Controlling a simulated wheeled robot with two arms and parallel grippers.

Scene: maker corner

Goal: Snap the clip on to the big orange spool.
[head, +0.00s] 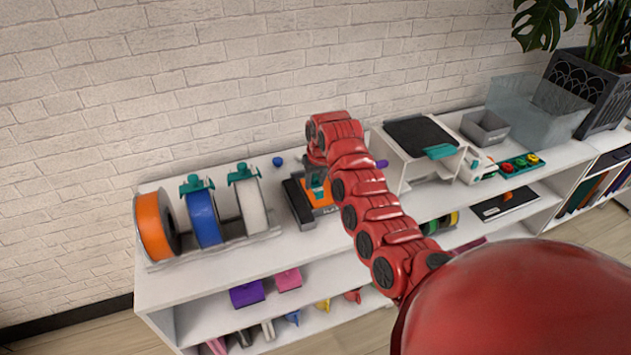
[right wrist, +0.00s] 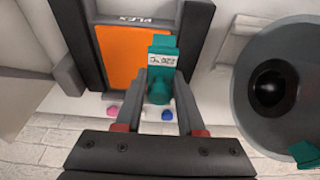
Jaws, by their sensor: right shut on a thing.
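The big orange spool (head: 155,226) stands upright at the left end of the shelf top, in a row with a blue spool (head: 204,220) and a white spool (head: 251,207). No clip shows on the orange spool; teal clips sit on the blue and white ones. My right gripper (head: 317,172) is over the black and orange device (head: 303,211), well right of the orange spool. In the right wrist view its fingers (right wrist: 161,92) are shut on a teal clip (right wrist: 163,62) with a temperature label, in front of the device's orange plate. My left gripper is out of view.
In the right wrist view a grey spool side (right wrist: 277,85) is close on the right. A small blue thing (head: 277,161) lies near the wall. A white stand (head: 414,170) with a dark top is right of my arm. Lower shelves hold several coloured items.

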